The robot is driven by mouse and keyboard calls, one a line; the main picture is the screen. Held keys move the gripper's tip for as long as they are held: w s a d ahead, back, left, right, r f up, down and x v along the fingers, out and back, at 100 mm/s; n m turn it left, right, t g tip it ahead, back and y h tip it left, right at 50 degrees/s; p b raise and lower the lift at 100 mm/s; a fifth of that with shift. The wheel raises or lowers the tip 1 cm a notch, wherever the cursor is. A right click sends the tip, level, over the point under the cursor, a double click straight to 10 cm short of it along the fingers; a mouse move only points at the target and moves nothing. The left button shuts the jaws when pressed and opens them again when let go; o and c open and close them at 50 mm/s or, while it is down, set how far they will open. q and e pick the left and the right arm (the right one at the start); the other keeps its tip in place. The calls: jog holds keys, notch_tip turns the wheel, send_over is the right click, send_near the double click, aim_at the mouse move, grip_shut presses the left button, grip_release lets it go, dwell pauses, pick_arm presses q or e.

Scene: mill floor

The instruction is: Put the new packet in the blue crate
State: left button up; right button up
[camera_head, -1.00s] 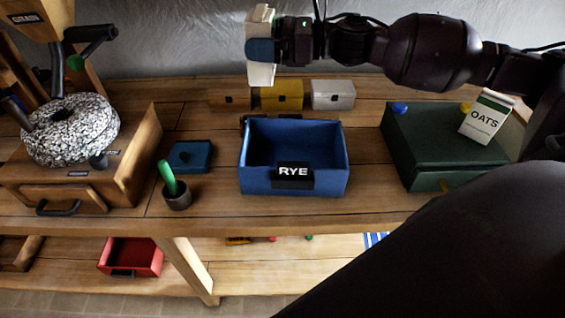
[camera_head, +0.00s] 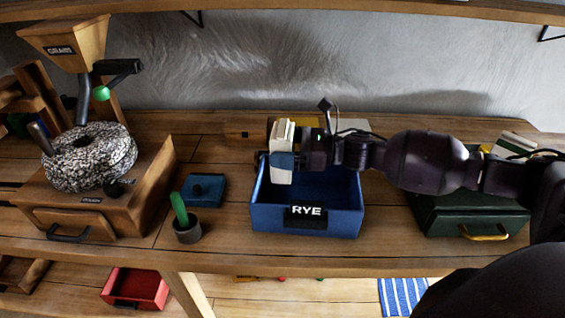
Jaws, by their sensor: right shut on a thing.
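The blue crate (camera_head: 270,219), with a black RYE label, stands open on the bench at the middle of the view. My right gripper (camera_head: 283,160) is shut on a cream-white packet (camera_head: 282,137), held upright over the left part of the crate. The packet's lower end is at or just below the crate's back rim; I cannot tell whether it touches the crate. The packet's face and any label on it cannot be read. My left gripper is not in view.
A green box (camera_head: 450,215) stands at the right, with a partly hidden carton (camera_head: 517,141) on it. A blue lid (camera_head: 207,187), a pot with a green handle (camera_head: 187,231) and a stone mill (camera_head: 90,158) stand at the left. A red crate (camera_head: 137,288) sits on the lower shelf.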

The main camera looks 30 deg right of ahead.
jog(key=shift+f, duration=0.2)
notch_tip(320, 180, down, 4)
jog(key=shift+r, duration=0.1)
jog(key=shift+f+b, duration=0.25)
jog(key=shift+b, duration=0.05)
jog(key=shift+f, duration=0.35)
jog(key=o, duration=1)
jog(key=shift+f, duration=0.1)
